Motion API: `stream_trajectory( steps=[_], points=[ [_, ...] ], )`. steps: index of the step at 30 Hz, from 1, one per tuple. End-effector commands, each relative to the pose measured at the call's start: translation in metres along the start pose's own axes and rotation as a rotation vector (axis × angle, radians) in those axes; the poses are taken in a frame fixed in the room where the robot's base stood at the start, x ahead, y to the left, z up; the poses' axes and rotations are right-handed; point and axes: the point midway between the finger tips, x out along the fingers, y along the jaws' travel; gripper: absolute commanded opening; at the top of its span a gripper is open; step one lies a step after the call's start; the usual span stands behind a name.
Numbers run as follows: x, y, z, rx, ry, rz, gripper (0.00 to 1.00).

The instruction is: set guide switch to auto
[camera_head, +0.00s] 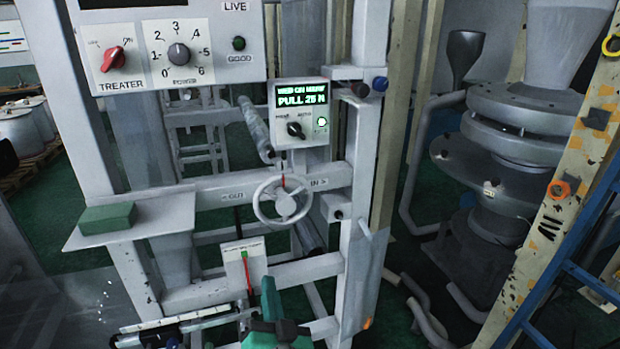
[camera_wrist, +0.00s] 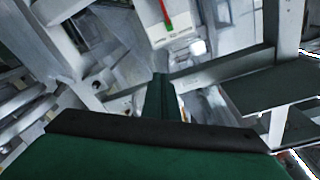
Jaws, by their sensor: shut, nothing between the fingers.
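The guide switch (camera_head: 295,130) is a black rotary knob on a small white box (camera_head: 300,110) on the machine frame. Its handle looks slanted, upper end toward the left label; the small lettering is hard to read. The display above it (camera_head: 300,94) shows green text, with "PULL 25 N" on the lower line. A green lamp (camera_head: 321,122) glows right of the knob. My gripper (camera_head: 269,286) is green, at the bottom of the head view, well below the switch and apart from it. In the wrist view my gripper (camera_wrist: 160,80) is shut and empty; the switch is not recognisable there.
A handwheel (camera_head: 283,202) stands out between the switch box and my gripper. A white plate with a red and green strip (camera_head: 240,262) is just left of my gripper. A shelf (camera_head: 150,225) with a green block (camera_head: 107,217) juts out left. A treater panel (camera_head: 165,45) is upper left.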

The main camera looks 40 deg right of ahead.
Motion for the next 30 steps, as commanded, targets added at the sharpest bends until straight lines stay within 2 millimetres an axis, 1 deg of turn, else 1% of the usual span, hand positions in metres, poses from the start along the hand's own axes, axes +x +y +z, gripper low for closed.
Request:
stream_trajectory(
  steps=[1,6,14,15,19,24,27,30],
  points=[
    [0.008,-0.002,-0.017,0.012,0.018,0.001,0.0],
    [0.029,-0.005,-0.065,0.057,0.057,0.011,0.0],
    [0.05,-0.012,-0.144,0.124,0.115,0.019,0.0],
    [0.052,-0.013,-0.157,0.134,0.125,0.02,0.0],
    [0.056,-0.018,-0.199,0.164,0.155,0.022,0.0],
    [0.057,-0.025,-0.253,0.201,0.193,0.022,0.0],
    [0.055,-0.03,-0.279,0.22,0.209,0.021,0.0],
    [0.052,-0.033,-0.3,0.235,0.223,0.021,0.0]
  ],
)
